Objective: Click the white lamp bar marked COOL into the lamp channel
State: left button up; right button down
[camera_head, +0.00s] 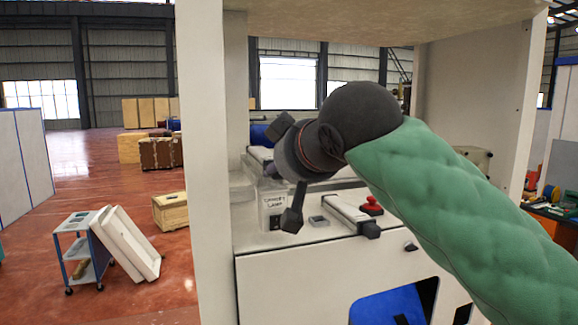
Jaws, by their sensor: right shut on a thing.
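My right gripper (284,172) reaches in from the right, under the roof of the white cabinet (205,150). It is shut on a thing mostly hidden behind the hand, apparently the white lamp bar. No COOL mark can be read. One dark finger points down in front of a white block with a label reading about "CANOPY LAMP" (273,201). I cannot make out the lamp channel, nor whether the bar touches it. My left gripper is not in view.
On the white counter lie a small grey part (318,221), a pale bar with a dark end (347,212) and a red button (372,205). The cabinet's left post and roof bound the space. A blue trolley (80,250) stands on the floor at left.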

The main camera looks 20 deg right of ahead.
aim_at(282, 179)
jog(key=shift+w+f, duration=0.2)
jog(key=shift+w, duration=0.25)
jog(key=shift+w+f+b, duration=0.35)
jog(key=shift+f+b, duration=0.1)
jog(key=shift+f, duration=0.15)
jog(key=shift+w+f+b, duration=0.3)
jog(key=shift+f+b, duration=0.15)
jog(key=shift+f, duration=0.15)
jog(key=shift+w, duration=0.6)
jog(key=shift+w+a+r+p, duration=0.1)
jog(key=shift+p, duration=0.4)
dwell(0.5)
jog(key=c, duration=0.7)
grip_release()
jog(key=shift+w, duration=0.1)
jog(key=shift+c, duration=0.2)
jog(key=shift+w+a, duration=0.15)
jog(key=shift+w, duration=0.1)
